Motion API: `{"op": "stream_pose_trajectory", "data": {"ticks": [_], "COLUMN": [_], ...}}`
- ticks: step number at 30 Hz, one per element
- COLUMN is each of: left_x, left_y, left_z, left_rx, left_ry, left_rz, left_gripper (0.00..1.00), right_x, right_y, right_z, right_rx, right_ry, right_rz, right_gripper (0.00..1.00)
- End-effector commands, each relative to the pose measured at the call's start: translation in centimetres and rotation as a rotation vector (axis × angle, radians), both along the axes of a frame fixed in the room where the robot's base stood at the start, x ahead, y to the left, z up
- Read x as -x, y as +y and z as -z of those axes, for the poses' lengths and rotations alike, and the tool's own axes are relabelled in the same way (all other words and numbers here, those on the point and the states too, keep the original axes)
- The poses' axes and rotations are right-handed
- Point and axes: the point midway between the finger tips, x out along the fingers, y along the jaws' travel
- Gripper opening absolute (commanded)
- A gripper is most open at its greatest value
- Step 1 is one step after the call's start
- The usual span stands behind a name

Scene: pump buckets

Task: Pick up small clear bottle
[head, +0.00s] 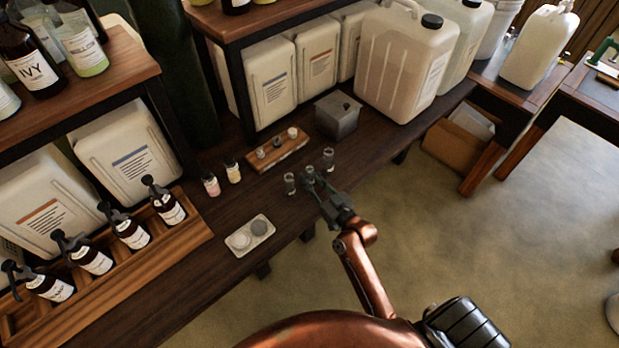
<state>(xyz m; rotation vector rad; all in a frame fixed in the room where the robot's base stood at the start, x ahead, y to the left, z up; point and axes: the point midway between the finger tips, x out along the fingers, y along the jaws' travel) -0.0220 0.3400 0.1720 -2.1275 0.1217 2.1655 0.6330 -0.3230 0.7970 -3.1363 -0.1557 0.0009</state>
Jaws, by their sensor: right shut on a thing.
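Several small clear bottles stand close together near the front edge of the dark wooden bench (215,205). One clear bottle (290,183) is to the left of my right gripper, and another clear bottle (328,157) is just beyond it. My right gripper (312,179) reaches in from the lower right and is shut on a small clear bottle (309,171) between these two. The fingers hide much of the held bottle, and I cannot tell whether it is off the bench. My left gripper is not in view.
Two small labelled bottles (233,172), a wooden tray (293,151) and a grey metal box (337,116) stand behind. A pale dish (241,240) lies at the front. Pump bottles fill a wooden rack (190,236) at left. Large jugs (401,62) stand at the back.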

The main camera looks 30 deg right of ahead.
Motion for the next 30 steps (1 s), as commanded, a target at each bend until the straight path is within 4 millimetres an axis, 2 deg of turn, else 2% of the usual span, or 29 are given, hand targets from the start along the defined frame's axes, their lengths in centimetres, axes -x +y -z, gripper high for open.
{"op": "stream_pose_trajectory", "data": {"ticks": [8, 14, 22, 27, 30], "left_x": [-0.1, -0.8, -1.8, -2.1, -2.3], "left_y": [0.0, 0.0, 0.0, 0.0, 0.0], "left_z": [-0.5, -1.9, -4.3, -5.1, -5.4], "left_rx": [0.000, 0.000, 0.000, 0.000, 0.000], "left_ry": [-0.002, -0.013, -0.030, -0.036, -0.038], "left_rz": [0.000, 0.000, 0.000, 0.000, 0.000], "left_gripper": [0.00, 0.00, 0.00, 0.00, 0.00], "right_x": [0.0, 0.2, 4.7, 8.5, 10.1], "right_y": [0.0, 0.2, 2.4, 4.3, 5.1], "right_z": [-1.0, -4.1, -9.9, -11.2, -12.0], "right_rx": [0.000, 0.000, -0.001, -0.001, -0.002], "right_ry": [-0.003, -0.005, -0.005, 0.001, 0.000], "right_rz": [-0.001, -0.002, -0.001, 0.000, 0.000], "right_gripper": [0.00, 0.00, 0.00, 0.00, 0.00]}}
